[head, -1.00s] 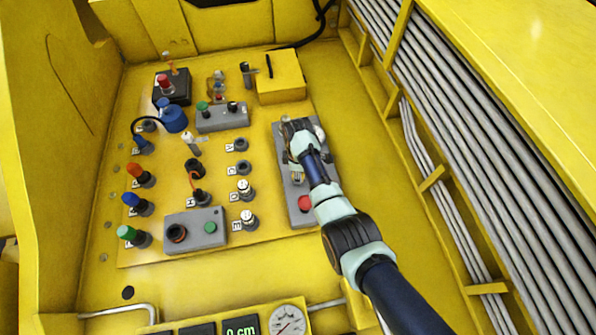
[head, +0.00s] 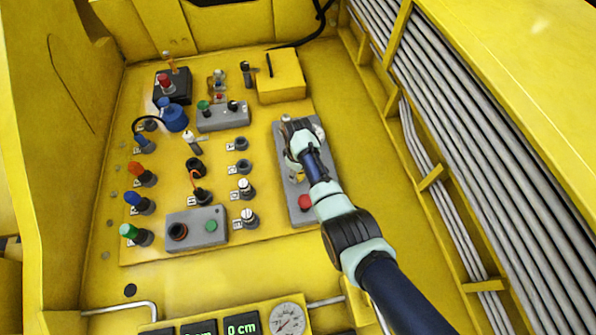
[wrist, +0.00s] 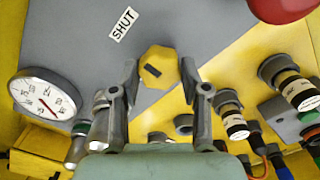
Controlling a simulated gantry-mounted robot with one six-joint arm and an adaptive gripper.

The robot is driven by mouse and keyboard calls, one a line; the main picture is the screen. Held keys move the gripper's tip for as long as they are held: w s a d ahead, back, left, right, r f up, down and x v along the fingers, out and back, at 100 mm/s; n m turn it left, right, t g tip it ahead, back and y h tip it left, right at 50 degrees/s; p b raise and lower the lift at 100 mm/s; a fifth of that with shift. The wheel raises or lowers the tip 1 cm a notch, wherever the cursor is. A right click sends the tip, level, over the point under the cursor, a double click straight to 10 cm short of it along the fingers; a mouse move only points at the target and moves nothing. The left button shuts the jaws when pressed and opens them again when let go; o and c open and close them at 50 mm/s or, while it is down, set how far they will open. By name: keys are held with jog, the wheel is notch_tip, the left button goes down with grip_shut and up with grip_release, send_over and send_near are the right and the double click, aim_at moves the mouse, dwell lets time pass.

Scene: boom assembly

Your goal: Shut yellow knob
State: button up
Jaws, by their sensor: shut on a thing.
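The yellow knob (wrist: 154,70) is eight-sided with a short dark bar on its face. It sits in the upper middle of the wrist view, in front of the grey panel. My gripper (wrist: 159,76) has one finger on each side of the knob and is shut on it. The knob's dark bar lies slightly tilted. A white label reading SHUT (wrist: 122,24) is on the grey panel, above and left of the knob. In the head view my arm reaches over the grey control box (head: 312,211), and my wrist and gripper hide most of the knob.
A red button (head: 305,202) is on the same box, near its front end. A round gauge (wrist: 47,97) shows in the wrist view. Several connectors and switches stand left of the box. Grey pipes (head: 500,150) run along the right; the yellow floor beside the box is clear.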

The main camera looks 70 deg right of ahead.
dwell(0.3)
jog(key=o, duration=1.1)
jog(key=shift+o, duration=0.2)
notch_tip(320, 180, up, 12)
